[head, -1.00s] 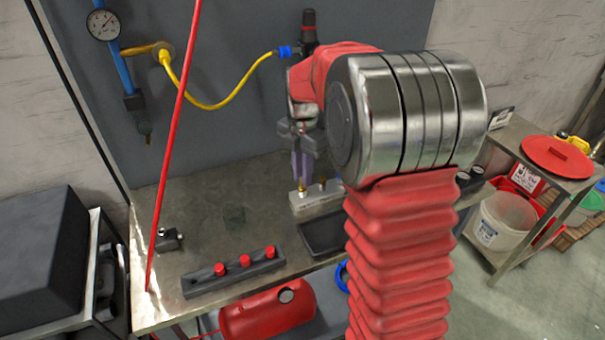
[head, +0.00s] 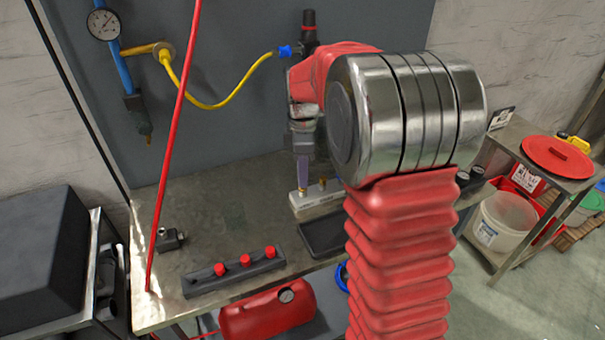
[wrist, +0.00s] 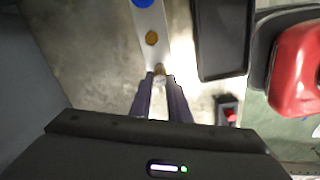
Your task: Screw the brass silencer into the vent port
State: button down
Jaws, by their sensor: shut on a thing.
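A pale metal block (head: 317,208) stands on the bench, partly hidden behind my arm in the head view. My gripper (head: 304,187) points down over the block's left end. It is shut on the brass silencer (wrist: 159,70), whose small brass end shows between the dark fingertips (wrist: 159,77) in the wrist view. The silencer is upright at the block's end; the fingers hide the vent port and how deep it sits. Another brass fitting (wrist: 152,38) stands on the block beside it, with a blue part (wrist: 143,2) further along.
A dark tray (head: 322,236) lies right in front of the block. A dark rack with red knobs (head: 234,271) and a small fitting (head: 170,240) are on the bench at left. A red hose (head: 174,140) and a yellow hose (head: 215,105) hang near the back panel.

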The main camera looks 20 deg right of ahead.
jog(key=m, duration=0.3)
jog(key=shift+m, duration=2.2)
jog(key=c, duration=1.8)
grip_release()
